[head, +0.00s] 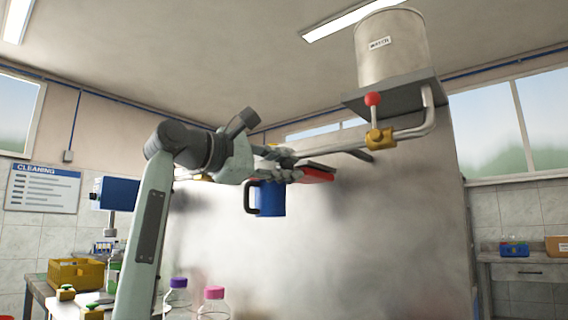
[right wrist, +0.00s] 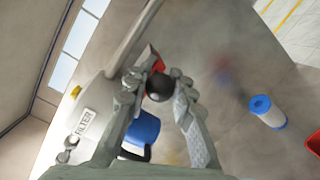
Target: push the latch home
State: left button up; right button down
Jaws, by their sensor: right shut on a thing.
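My right gripper (head: 293,167) is raised in the middle of the head view, beside a red part (head: 319,172) at the end of the pipe run. In the right wrist view its fingers close on a black ball knob (right wrist: 158,88). The red part (right wrist: 157,66) shows just behind the knob. Whether this red part is the latch, and how far in it sits, I cannot tell. The fingers hide the knob in the head view. My left gripper is not in view.
A blue mug-shaped vessel (head: 271,199) is just below my right gripper. A metal pipe (head: 412,132) with a yellow valve body (head: 380,139) and red knob (head: 373,99) runs right, below a labelled tank (head: 391,48). Capped bottles (head: 214,304) stand low down.

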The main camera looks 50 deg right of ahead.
jog(key=shift+w, duration=0.2)
jog(key=c, duration=1.3)
grip_release()
jog(key=shift+w+a, duration=0.1)
jog(key=shift+w, duration=0.1)
jog(key=shift+o, duration=0.2)
jog(key=shift+s, duration=0.15)
jog(key=a, duration=1.2)
jog(key=shift+w, duration=0.4)
